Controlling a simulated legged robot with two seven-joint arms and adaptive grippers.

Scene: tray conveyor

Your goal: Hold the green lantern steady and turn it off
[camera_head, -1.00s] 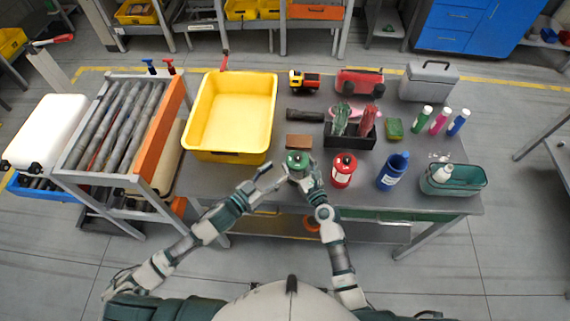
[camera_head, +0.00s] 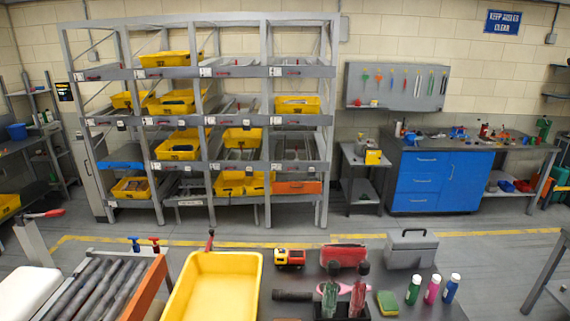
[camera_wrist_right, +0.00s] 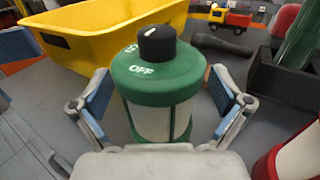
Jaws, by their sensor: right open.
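The green lantern (camera_wrist_right: 158,85) stands upright in the right wrist view, with pale side panels and a black knob (camera_wrist_right: 157,43) on top. The knob bears a white mark, and "OFF" is printed on the green cap in front of it. Which setting the mark points to is unclear. My right gripper (camera_wrist_right: 160,88) is open, with one blue-padded finger on each side of the lantern. Gaps show beside both pads. The head view shows neither gripper nor the lantern.
A yellow tray (camera_wrist_right: 60,50) stands behind the lantern at left. A red object (camera_wrist_right: 290,155) is close at lower right, and a dark holder (camera_wrist_right: 275,88) is at right. The toy truck (camera_head: 289,258) and grey toolbox (camera_head: 411,249) are farther back on the table.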

